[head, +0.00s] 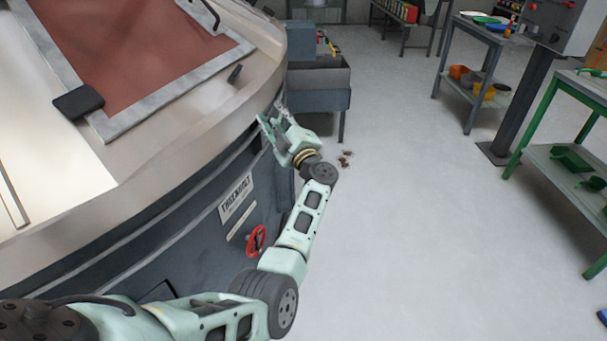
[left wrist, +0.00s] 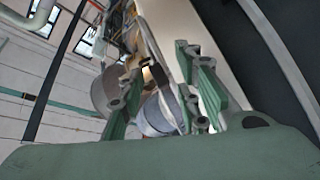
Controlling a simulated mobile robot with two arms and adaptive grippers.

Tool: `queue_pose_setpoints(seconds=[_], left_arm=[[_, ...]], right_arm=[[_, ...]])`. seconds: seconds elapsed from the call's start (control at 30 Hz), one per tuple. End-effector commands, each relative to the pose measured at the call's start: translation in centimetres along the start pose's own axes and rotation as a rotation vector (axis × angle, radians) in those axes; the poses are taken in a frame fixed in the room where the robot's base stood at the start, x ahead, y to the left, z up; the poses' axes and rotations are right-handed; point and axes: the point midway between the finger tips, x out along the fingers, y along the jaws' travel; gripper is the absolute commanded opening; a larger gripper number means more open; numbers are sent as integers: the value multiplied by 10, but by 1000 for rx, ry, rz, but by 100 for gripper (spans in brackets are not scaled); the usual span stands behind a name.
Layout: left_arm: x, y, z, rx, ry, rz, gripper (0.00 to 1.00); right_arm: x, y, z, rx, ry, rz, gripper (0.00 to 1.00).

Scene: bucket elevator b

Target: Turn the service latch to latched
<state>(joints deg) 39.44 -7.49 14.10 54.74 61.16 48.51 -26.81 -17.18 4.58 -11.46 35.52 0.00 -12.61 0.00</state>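My left gripper (head: 271,114) is in the middle of the head view, beside the curved outer wall of the large machine (head: 190,122). Its fingers stand apart with nothing between them; the left wrist view also shows the fingers (left wrist: 160,95) spread. I cannot tell for sure which part is the service latch. A red handle (head: 257,240) sits low on the dark machine wall, below the gripper and left of my forearm. A small dark tab (head: 235,73) lies on the pale rim, up and left of the gripper. My right gripper is not in view.
A white nameplate (head: 236,197) is on the machine wall. A grey cabinet (head: 320,98) stands beyond the gripper. A green-framed table (head: 570,150) and a grey table (head: 485,45) are at right. The grey floor (head: 420,220) between is mostly clear, with small brown bits (head: 345,158) near the wrist.

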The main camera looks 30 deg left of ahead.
Motion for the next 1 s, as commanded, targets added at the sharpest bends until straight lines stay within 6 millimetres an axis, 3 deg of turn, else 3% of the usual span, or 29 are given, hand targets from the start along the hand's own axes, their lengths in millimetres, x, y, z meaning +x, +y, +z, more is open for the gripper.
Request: queue_pose_setpoints(seconds=[0.4,1.0], left_arm=[[-45,-39,59,192,-194,144,31],[-108,-96,114,375,-421,257,31]], right_arm=[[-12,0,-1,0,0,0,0],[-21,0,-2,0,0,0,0]])
